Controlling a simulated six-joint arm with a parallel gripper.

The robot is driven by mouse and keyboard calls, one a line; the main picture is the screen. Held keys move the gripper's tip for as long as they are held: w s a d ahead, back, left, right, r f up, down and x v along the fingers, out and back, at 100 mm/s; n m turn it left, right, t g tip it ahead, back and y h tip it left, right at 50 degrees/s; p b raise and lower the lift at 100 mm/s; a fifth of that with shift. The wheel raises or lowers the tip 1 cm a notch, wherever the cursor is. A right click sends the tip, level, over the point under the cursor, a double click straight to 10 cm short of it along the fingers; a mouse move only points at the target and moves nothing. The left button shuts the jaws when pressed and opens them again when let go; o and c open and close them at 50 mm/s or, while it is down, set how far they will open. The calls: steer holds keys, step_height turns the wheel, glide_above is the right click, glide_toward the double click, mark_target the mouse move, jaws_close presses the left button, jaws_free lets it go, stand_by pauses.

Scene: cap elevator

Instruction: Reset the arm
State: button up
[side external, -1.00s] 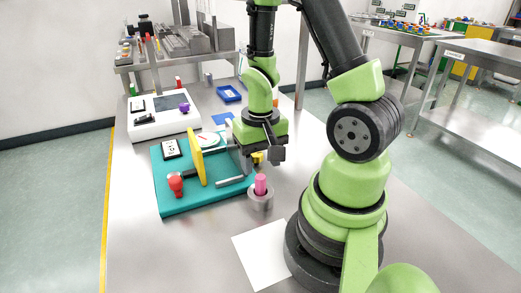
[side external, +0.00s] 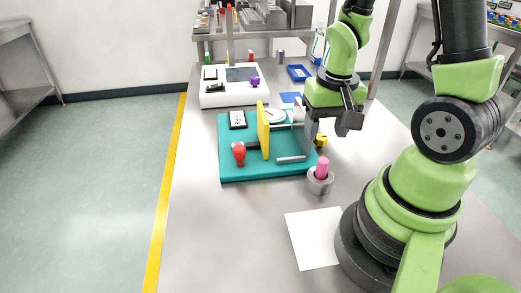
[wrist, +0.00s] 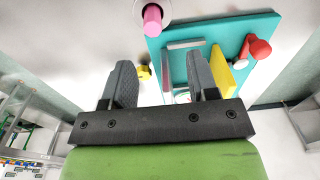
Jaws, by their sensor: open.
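My gripper (side external: 346,122) is open and empty, raised above the table at the right edge of the teal board (side external: 238,170). In the wrist view its two fingers (wrist: 161,78) stand apart with nothing held between them. The board carries a yellow upright plate (side external: 263,130), a red knob (side external: 239,152), a grey bar (side external: 291,159) and a black-and-white dial (side external: 237,119). A pink peg (side external: 322,167) stands in a grey round holder (side external: 320,185) in front of the gripper. A small yellow piece (side external: 322,141) lies just below the gripper.
A white device with a purple knob (side external: 255,81) stands behind the board. A blue tray (side external: 299,73) and a raised metal shelf (side external: 215,36) are at the back. A white sheet (side external: 312,240) lies in front. The table's front left is clear.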

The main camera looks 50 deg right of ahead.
steer(key=s+a+r+n+t+y, duration=0.1)
steer(key=a+r+n+t, duration=0.1)
steer(key=a+r, duration=0.3)
steer(key=s+a+r+n+t+y, duration=0.1)
steer(key=a+r+t, duration=0.3)
steer(key=r, duration=0.8)
steer(key=shift+s+a+r+n+t, duration=0.4)
steer(key=shift+s+a+n, duration=0.25)
steer(key=shift+n, duration=0.25)
